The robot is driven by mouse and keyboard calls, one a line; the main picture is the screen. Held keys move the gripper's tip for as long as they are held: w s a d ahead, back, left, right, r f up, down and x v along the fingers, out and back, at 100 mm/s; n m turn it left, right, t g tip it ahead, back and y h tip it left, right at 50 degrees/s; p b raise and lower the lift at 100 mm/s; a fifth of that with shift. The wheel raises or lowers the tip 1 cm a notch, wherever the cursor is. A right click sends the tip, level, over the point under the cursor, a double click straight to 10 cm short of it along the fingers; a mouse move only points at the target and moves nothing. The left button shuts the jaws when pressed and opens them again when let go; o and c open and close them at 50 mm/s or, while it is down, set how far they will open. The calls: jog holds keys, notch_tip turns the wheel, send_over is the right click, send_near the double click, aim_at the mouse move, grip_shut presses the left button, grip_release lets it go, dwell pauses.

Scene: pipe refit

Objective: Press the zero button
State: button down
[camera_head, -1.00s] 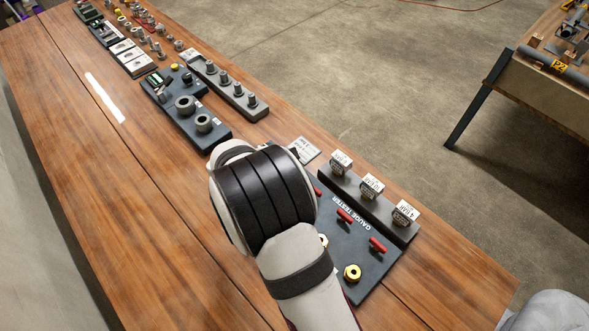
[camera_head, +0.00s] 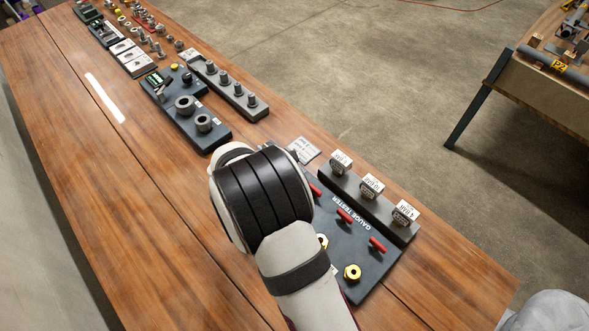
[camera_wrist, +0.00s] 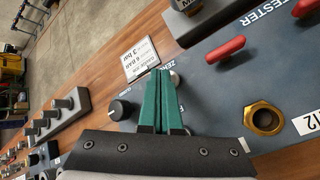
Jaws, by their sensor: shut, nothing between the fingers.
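The gauge tester (camera_head: 345,250) is a dark panel with red levers and brass ports at the table's right end; my arm covers its left part in the head view. In the wrist view its panel (camera_wrist: 218,88) carries a partly covered label starting "ZE". My gripper (camera_wrist: 161,73) has green fingers, shut together and empty, with tips at the button's edge. I cannot tell whether they touch it.
A black knob (camera_wrist: 121,109) lies left of the fingers. A printed card (camera_head: 304,150) lies behind the panel. A grey rack with gauges (camera_head: 368,203) stands along the panel's far side. Bare wood (camera_head: 130,220) lies to the left.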

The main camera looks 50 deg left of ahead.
jog(key=shift+f, duration=0.4)
dwell(0.4)
jog(key=shift+r, duration=0.85)
jog(key=shift+r, duration=2.55)
